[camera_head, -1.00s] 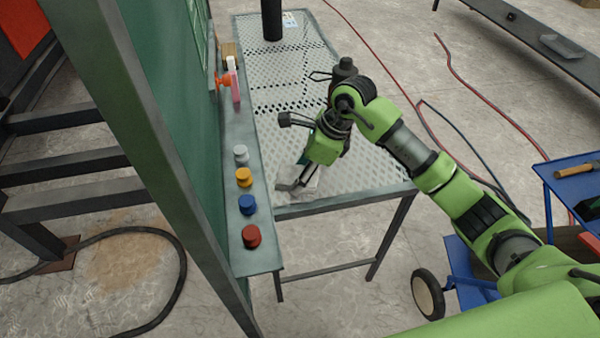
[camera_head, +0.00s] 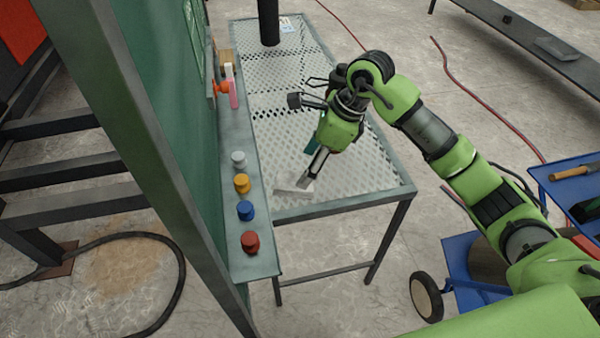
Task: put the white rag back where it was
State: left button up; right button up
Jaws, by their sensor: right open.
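The white rag (camera_head: 291,187) lies on the near left part of the mesh-topped metal table (camera_head: 372,178), close to the table's front edge. My right gripper (camera_head: 308,176) is open just above the rag's right side, pointing down and to the left. It partly covers the rag, and I cannot tell whether its fingertips touch it. My left gripper is not in view.
A green ledge left of the table holds a red knob (camera_head: 250,242), a blue knob (camera_head: 245,210), a yellow knob (camera_head: 241,184), a grey knob (camera_head: 238,159) and a spray bottle (camera_head: 232,88). A black cylinder (camera_head: 268,22) stands at the table's back. A blue cart (camera_head: 562,190) is at the right.

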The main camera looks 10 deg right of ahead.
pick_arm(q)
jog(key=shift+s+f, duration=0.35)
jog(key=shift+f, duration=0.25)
pick_arm(e)
jog(key=v, duration=0.5)
jog(key=shift+r, duration=0.25)
